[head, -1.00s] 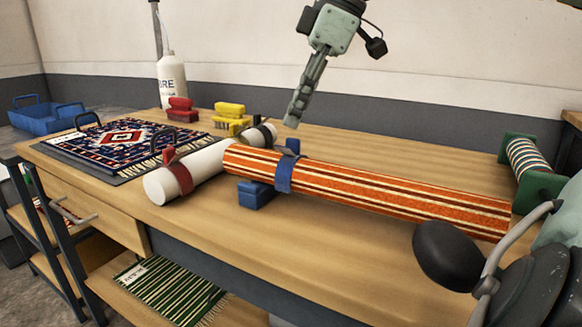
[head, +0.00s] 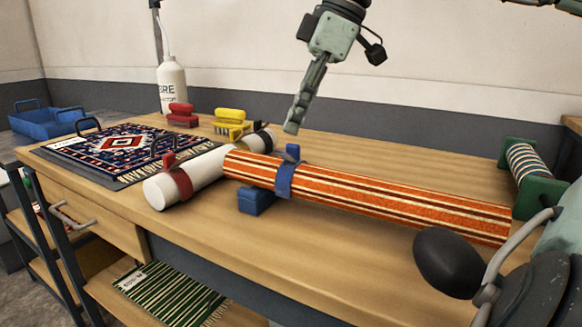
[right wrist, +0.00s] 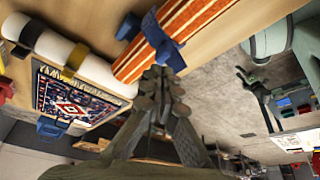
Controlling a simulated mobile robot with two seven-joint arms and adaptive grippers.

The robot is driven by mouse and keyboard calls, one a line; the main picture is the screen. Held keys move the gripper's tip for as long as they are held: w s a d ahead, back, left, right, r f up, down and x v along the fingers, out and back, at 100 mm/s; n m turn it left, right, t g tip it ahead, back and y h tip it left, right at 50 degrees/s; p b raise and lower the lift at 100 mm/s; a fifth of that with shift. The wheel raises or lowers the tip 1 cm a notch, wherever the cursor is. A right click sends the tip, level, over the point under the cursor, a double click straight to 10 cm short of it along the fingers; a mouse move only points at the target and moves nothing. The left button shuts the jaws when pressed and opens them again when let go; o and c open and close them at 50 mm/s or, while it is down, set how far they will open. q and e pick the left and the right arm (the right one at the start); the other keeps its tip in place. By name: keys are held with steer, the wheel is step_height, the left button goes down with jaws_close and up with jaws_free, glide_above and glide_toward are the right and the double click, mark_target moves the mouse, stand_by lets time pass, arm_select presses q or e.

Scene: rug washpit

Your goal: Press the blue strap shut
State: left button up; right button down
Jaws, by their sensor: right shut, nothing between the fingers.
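The blue strap (head: 285,181) wraps around an orange-striped rolled rug (head: 400,202) near its left end. Its raised blue tab (head: 292,152) stands up on top of the roll. A blue block (head: 255,198) lies under the roll beside the strap. My right gripper (head: 291,128) is shut and empty, pointing down just above and behind the strap tab, apart from it in the head view. In the right wrist view the closed fingertips (right wrist: 160,72) show close to the blue strap (right wrist: 158,36); whether they touch cannot be told. My left gripper is not in view.
A white roll (head: 205,172) with a red strap (head: 178,180) and a dark strap lies left of the striped rug. A patterned rug (head: 125,143), red and yellow brushes (head: 230,118) and a bottle (head: 172,85) stand behind. A green-ended roll (head: 527,165) is at right. The bench front is clear.

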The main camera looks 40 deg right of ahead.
stand_by(0.4)
steer(key=shift+f+b, duration=0.7)
steer(key=shift+f, duration=0.2)
stand_by(0.4)
